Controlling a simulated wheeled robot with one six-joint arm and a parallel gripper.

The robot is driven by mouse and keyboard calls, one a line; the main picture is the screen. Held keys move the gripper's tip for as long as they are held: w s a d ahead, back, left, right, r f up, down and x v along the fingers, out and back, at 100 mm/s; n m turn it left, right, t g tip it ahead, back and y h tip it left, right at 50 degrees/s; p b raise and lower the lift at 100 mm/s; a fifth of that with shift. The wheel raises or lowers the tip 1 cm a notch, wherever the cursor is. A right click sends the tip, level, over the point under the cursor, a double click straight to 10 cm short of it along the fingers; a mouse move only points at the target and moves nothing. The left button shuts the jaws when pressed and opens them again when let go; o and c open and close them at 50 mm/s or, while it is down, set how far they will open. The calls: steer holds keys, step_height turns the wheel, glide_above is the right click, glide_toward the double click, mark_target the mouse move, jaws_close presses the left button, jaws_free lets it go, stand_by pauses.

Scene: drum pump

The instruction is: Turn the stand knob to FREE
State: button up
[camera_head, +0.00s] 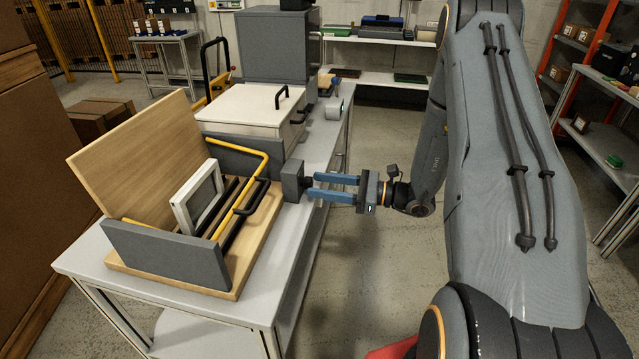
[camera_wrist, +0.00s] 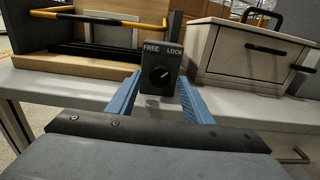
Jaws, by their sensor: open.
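The stand knob (camera_wrist: 161,76) is a round black dial on a dark grey box (camera_wrist: 160,58) with FREE at upper left and LOCK at upper right. Its white mark points up and right, toward LOCK. The box also shows in the head view (camera_head: 292,181), at the right edge of the bench beside the wooden stand. My gripper (camera_head: 310,187) is open and level, its blue fingers pointing left at the knob. In the wrist view my gripper (camera_wrist: 158,92) has one finger on each side of the knob, with nothing gripped. I cannot tell whether the fingertips touch it.
The wooden stand (camera_head: 236,275) holds a grey-framed panel (camera_head: 184,206) and a yellow bar (camera_head: 262,165). A white cabinet with a black handle (camera_head: 283,97) stands behind on the bench (camera_head: 92,265). The floor right of the bench (camera_head: 350,255) is clear.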

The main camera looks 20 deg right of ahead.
steer(key=shift+w+a, duration=0.2)
steer(key=shift+a, duration=0.15)
steer(key=c, duration=1.1)
steer(key=shift+o, duration=0.2)
